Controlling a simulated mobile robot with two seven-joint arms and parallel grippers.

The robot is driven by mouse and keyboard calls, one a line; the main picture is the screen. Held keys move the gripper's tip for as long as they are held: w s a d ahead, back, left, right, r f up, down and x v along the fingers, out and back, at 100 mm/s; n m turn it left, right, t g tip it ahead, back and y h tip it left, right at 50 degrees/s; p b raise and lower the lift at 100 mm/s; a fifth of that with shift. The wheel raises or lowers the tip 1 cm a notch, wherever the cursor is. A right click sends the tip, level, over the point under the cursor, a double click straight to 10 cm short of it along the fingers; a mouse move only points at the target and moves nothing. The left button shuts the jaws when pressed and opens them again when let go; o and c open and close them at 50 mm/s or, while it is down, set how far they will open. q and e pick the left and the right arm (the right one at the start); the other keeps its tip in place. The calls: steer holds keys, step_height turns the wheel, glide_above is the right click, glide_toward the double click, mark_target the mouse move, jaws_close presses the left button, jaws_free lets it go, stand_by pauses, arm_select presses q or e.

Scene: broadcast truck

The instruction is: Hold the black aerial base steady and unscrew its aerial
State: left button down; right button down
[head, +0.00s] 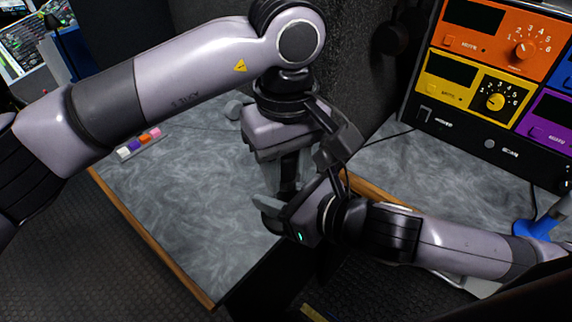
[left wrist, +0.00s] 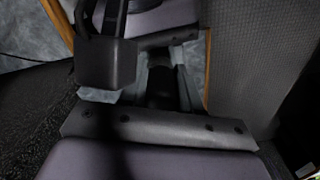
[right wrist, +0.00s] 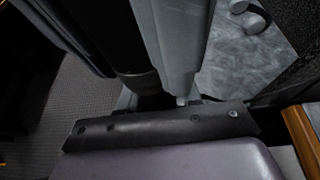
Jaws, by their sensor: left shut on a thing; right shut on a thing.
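A black upright aerial piece (head: 288,172) stands between my grippers in the head view, mostly hidden by them. My left gripper (head: 284,178) points down from above and is shut on its upper part. My right gripper (head: 275,206) comes in from the right, just below the left fingers, and is shut on the lower part. In the left wrist view a dark cylinder (left wrist: 160,85) sits between the fingers. In the right wrist view the dark cylinder (right wrist: 138,82) runs down between the left fingers into the right ones. Where base and aerial meet is hard to tell.
A grey worktop (head: 190,215) with a wooden edge lies below and is largely clear. A strip of coloured blocks (head: 139,143) lies at its left. An orange and yellow instrument rack (head: 490,75) stands at the right. A dark padded wall (head: 345,60) is close behind the grippers.

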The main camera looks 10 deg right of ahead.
arm_select(q)
steer(key=n, duration=0.6)
steer(key=shift+d+r, duration=0.15)
steer(key=shift+d, duration=0.1)
steer(key=n, duration=0.7)
steer(key=shift+w, duration=0.2)
steer(key=c, duration=0.8)
jaws_free()
steer(key=shift+a, duration=0.1)
steer(key=shift+r, duration=0.1)
